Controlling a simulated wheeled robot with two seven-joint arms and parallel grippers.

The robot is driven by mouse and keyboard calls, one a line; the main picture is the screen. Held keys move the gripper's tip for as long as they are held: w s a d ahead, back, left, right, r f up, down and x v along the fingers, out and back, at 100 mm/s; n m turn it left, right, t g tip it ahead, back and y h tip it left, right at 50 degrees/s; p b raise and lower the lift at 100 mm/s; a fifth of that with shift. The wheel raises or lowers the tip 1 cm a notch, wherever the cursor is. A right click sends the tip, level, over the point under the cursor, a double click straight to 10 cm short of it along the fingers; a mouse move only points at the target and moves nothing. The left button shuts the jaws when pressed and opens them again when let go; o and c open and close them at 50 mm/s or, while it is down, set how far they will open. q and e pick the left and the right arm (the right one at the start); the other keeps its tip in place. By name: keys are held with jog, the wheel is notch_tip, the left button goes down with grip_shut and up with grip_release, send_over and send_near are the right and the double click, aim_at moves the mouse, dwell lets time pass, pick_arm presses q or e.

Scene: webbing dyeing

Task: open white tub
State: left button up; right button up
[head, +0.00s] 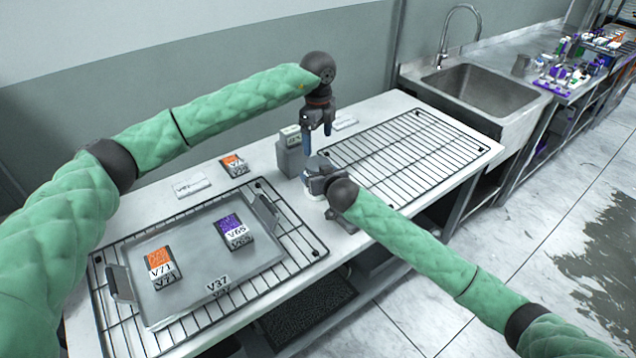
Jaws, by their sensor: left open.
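A small white round thing, likely the white tub (312,194), is on the table between the two wire racks, mostly hidden by my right gripper. My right gripper (316,178) is low over it and against it in the picture; its fingers are hidden, so I cannot tell whether it is open or holds the tub. My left gripper (317,142) points down with blue fingertips apart. It is open and empty, above and behind the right gripper, beside a grey box-like item.
The grey item (290,158) stands close left of the grippers. A metal tray (185,290) with two labelled packets sits on the left wire rack (283,250). The right wire rack (405,155) is empty. A sink (480,95) lies beyond.

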aim_at(318, 163)
jog(key=shift+w, duration=0.1)
jog(key=c, duration=0.7)
jog(key=shift+c, duration=0.6)
jog(key=shift+r, duration=0.1)
pick_arm(q)
jog(key=m, duration=1.2)
jog(key=a+m, duration=0.1)
jog(key=m, duration=0.6)
jog(key=shift+w+r+y, duration=0.1)
jog(key=shift+r+y, duration=0.05)
jog(key=shift+y, duration=0.15)
jog(key=m, duration=0.5)
jog(key=shift+d+f+m, duration=0.15)
jog(key=shift+f+m, duration=0.05)
jog(key=shift+m, duration=0.1)
jog(key=m, duration=0.5)
jog(key=shift+d+m, duration=0.2)
jog(key=shift+m, duration=0.1)
jog(key=m, duration=0.5)
jog(key=shift+d, duration=0.15)
jog(key=m, duration=0.5)
jog(key=shift+f, duration=4)
